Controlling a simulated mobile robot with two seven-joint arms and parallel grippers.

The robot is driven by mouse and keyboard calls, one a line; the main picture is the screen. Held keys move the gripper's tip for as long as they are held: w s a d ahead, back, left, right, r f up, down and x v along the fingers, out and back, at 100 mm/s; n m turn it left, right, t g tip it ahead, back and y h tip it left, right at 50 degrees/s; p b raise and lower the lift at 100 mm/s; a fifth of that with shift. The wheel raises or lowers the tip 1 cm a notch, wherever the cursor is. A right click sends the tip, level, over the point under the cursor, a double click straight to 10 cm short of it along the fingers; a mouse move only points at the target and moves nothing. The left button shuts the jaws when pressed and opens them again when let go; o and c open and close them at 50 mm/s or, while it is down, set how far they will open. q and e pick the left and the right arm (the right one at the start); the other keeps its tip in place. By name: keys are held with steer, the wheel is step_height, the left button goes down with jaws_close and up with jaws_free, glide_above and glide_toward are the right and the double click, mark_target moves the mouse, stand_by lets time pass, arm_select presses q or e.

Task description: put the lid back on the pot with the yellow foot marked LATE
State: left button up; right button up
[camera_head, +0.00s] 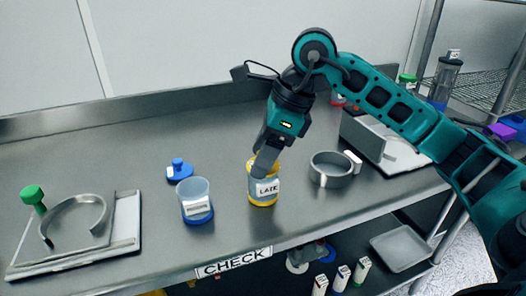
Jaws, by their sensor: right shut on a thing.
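The pot marked LATE (264,189) stands upright on the steel bench, with a clear body, a white label and a yellow foot. A yellow lid (251,162) shows at its top edge, mostly hidden by my gripper. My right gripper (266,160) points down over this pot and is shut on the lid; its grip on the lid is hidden. I cannot tell whether the lid is fully seated. My left gripper is not in view.
A blue-footed open pot (196,202) stands to the left, with a blue lid (179,170) behind it. A round grey sieve (331,169) stands close on the right. A tray with a curved metal part (76,222) is at far left. The front edge bears a CHECK label (234,262).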

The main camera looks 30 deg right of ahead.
steer(key=o, duration=1.1)
steer(key=shift+o, duration=0.7)
steer(key=shift+r+p, duration=2.85)
steer(key=shift+r, duration=0.65)
steer(key=shift+c, duration=0.3)
jaws_close()
